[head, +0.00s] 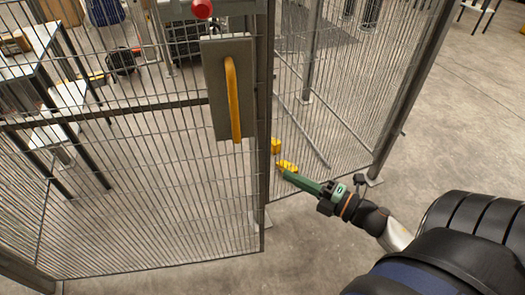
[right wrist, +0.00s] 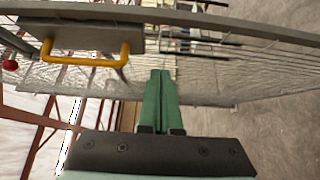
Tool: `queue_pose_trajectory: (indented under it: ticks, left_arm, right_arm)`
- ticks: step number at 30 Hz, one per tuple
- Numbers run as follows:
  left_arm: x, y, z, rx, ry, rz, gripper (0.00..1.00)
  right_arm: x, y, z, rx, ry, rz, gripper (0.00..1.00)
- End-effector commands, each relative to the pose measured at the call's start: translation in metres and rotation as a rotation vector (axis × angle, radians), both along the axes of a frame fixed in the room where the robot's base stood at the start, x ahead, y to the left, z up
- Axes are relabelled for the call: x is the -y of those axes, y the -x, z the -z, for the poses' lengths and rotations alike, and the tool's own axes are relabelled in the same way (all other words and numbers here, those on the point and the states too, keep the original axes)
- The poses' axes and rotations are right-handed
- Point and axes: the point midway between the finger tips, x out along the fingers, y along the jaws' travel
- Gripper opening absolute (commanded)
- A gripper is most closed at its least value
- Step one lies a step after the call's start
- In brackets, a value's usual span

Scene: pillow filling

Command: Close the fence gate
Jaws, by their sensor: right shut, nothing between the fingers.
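The fence gate (head: 130,190) is a wire mesh panel in a dark metal frame, filling the left and middle of the head view. It carries a grey plate (head: 213,95) with a yellow handle (head: 232,100); the handle also shows in the right wrist view (right wrist: 92,60). My right gripper (head: 287,173) has green fingers, shut and empty, just right of the gate's vertical edge post (head: 264,120). Its fingertips (right wrist: 160,73) are right of and apart from the handle. Whether they touch the frame cannot be told. My left gripper is not in view.
Small yellow parts (head: 287,165) show beside the fingertips. Another mesh fence section (head: 340,100) stands behind on the right, with a dark post (head: 410,90). A red knob (head: 202,9) is above the plate. Tables (head: 35,60) stand behind the mesh.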

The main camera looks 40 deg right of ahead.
Motion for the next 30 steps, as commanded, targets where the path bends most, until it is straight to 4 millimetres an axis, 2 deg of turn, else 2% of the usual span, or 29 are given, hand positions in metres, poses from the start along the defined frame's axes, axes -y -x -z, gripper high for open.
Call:
queue_pose_trajectory:
  ticks: [12, 15, 21, 30]
  left_arm:
    - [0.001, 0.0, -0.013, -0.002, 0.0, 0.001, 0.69]
    - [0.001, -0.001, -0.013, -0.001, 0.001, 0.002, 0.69]
    - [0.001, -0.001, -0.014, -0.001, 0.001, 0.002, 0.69]
    - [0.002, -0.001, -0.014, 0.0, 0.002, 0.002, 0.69]
  right_arm:
    - [-0.027, -0.077, -0.003, 0.003, -0.003, 0.001, 0.0]
    - [-0.02, -0.09, -0.001, 0.002, -0.001, 0.002, 0.0]
    - [-0.012, -0.107, -0.001, 0.0, -0.003, 0.001, 0.0]
    - [-0.01, -0.112, 0.0, 0.0, -0.004, 0.001, 0.0]
